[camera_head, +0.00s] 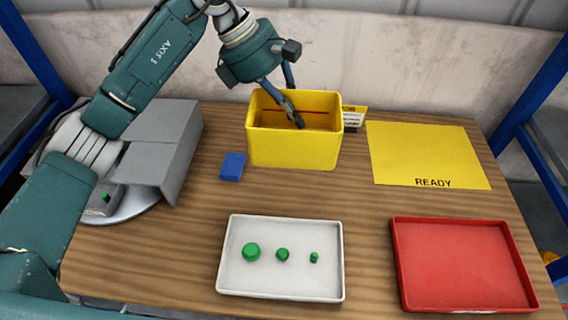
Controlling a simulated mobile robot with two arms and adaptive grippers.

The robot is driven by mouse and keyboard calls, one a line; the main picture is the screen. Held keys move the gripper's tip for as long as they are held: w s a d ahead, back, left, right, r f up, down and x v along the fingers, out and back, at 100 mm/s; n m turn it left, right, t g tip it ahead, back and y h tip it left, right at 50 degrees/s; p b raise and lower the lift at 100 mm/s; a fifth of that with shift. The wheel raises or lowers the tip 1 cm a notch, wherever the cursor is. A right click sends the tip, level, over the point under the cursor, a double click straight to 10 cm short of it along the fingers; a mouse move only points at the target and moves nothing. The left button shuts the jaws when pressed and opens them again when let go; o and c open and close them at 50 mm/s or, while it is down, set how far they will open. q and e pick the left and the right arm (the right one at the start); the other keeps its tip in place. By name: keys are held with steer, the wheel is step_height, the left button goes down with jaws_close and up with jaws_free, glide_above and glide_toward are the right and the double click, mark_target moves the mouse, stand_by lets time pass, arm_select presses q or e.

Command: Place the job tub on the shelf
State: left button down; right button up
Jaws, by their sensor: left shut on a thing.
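The yellow job tub (293,149) stands upright at the back middle of the wooden table. A thin red line runs along its inner back wall. My left gripper (294,106) reaches down over the tub's back rim from above. One finger shows inside the tub, and the gripper is shut on the tub's back wall; the exact contact is partly hidden. The tub's floor is hidden from this view. My right gripper is not in view. Blue rack frames (535,92) stand at both sides, with dark shelf surfaces behind the left one.
A white tray (230,282) holds three green parts. A red tray (465,265) is empty. A yellow READY mat (425,150) lies bare. A blue block (232,167) and a small labelled holder (353,117) are beside the tub. A grey housing (165,145) stands left.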

mark_target(293, 127)
arm_select(q)
steer(key=f, duration=0.2)
steer(key=f+p, duration=0.1)
steer(key=f, duration=0.1)
steer(key=shift+s+f, duration=0.2)
steer(key=shift+f, duration=0.1)
steer(key=f, duration=0.2)
steer(key=f+p, duration=0.1)
steer(key=f, duration=0.5)
steer(key=shift+w+f+p, duration=0.25)
steer(key=shift+p, duration=0.1)
step_height(293, 127, down, 4)
steer(key=shift+f+p, duration=0.1)
steer(key=shift+p, duration=0.4)
steer(key=shift+f, duration=0.15)
steer(key=c, duration=2)
jaws_free()
steer(key=shift+o, duration=0.5)
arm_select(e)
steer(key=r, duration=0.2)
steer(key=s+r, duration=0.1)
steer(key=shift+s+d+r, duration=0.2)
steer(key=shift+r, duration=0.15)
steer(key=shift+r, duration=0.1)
